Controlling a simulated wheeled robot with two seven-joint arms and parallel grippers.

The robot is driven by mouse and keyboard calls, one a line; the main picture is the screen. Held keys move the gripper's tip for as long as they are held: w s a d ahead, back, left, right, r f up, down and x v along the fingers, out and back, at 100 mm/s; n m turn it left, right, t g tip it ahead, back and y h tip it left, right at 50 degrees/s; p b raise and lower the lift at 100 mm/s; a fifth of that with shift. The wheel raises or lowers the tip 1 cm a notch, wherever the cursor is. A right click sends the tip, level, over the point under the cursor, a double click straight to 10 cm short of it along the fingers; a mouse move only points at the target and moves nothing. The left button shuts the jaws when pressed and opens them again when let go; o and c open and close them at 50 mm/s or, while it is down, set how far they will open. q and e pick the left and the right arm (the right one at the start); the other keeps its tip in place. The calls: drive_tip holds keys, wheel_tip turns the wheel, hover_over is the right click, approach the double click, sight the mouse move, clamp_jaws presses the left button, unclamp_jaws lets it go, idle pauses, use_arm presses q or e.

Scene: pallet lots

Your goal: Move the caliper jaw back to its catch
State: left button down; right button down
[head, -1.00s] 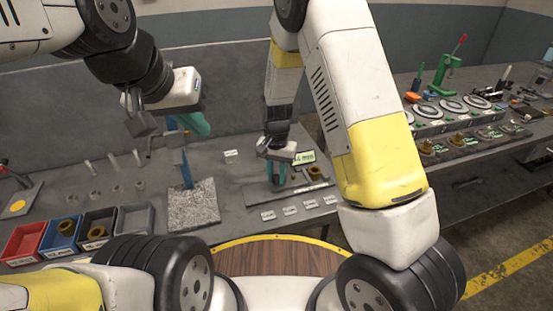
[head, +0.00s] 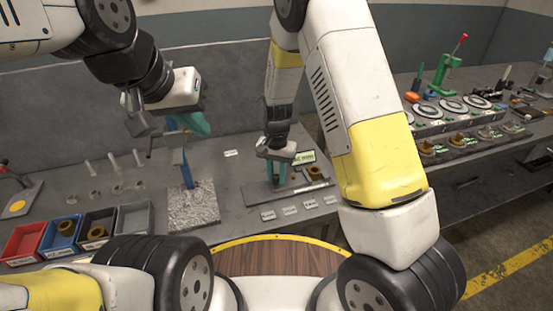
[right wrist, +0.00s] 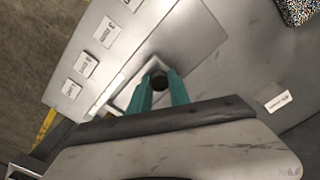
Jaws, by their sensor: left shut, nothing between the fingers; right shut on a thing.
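The caliper's grey base plate (head: 262,196) lies on the bench in the middle of the head view, with a small green display (head: 304,157) at its back. My right gripper (head: 279,177) is down at the plate, its teal fingers shut on the caliper jaw. In the right wrist view a dark round knob (right wrist: 160,82) shows between the fingertips (right wrist: 160,90) on the pale metal plate. Most of the jaw and the catch are hidden by the fingers and hand. My left gripper (head: 206,128) is shut and empty, in the air at the left.
A brass ring (head: 315,172) sits at the plate's right. Several white cards (head: 290,210) lie in front. A blue post on a speckled block (head: 192,205) stands left, beside red (head: 20,240), blue, black and grey bins. Dial fixtures (head: 455,104) stand at the right.

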drive_tip(key=shift+s+a, duration=0.3)
drive_tip(key=shift+a, duration=0.7)
drive_tip(key=shift+s+a, duration=0.35)
drive_tip(key=shift+a, duration=0.65)
drive_tip(key=shift+s+a, duration=0.3)
drive_tip(key=shift+a, duration=0.7)
drive_tip(key=c, duration=1.2)
unclamp_jaws()
drive_tip(key=shift+a, duration=0.1)
drive_tip(key=shift+r, duration=0.1)
drive_tip(key=shift+r, duration=0.35)
wheel_tip(320, 180, up, 7)
